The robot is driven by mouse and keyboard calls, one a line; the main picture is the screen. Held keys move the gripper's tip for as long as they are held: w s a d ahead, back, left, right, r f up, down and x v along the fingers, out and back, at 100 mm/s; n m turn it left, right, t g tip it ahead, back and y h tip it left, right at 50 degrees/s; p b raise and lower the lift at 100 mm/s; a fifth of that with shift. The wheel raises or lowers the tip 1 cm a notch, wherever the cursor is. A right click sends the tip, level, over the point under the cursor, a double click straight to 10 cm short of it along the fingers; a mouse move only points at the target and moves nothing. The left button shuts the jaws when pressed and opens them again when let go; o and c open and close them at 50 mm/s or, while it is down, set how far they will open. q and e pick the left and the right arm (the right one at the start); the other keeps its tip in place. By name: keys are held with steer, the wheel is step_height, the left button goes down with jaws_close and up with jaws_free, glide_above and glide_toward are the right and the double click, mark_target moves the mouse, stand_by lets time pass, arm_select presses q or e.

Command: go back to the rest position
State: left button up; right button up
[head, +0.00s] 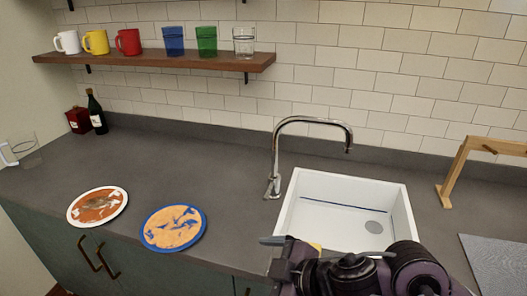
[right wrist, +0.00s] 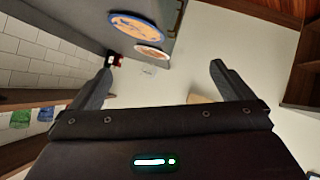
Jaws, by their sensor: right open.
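My right gripper (head: 322,247) shows at the bottom of the head view, in front of the white sink's front edge. Its two fingers are spread apart with nothing between them. In the right wrist view the gripper (right wrist: 161,72) also shows both fingers wide apart and empty. My left gripper is in neither view.
The white sink (head: 296,205) with a chrome faucet (head: 277,150) lies just beyond my right gripper. Two food-smeared plates, white-rimmed (head: 97,206) and blue-rimmed (head: 173,228), lie on the counter to the left. A wooden stand (head: 452,173) and a grey mat (head: 497,262) are right.

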steer(key=w+d+f+m+t+h, duration=0.2)
steer(key=d+f+m+t+h, duration=0.15)
steer(key=d+m+h, duration=0.45)
steer(key=s+d+f+m+g+h, duration=0.1)
steer(key=s+d+f+m+g, duration=0.6)
steer(key=s+d+f, duration=0.5)
step_height(320, 180, down, 29)
steer(key=s, duration=0.2)
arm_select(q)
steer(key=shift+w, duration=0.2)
arm_select(e)
steer(key=s+d+f+n+g, duration=0.1)
steer(key=s+d+f+g, duration=0.1)
steer(key=s+f, duration=1.5)
steer(key=shift+s+d+f, duration=0.4)
steer(key=shift+s+d, duration=0.25)
steer(key=shift+s, duration=0.6)
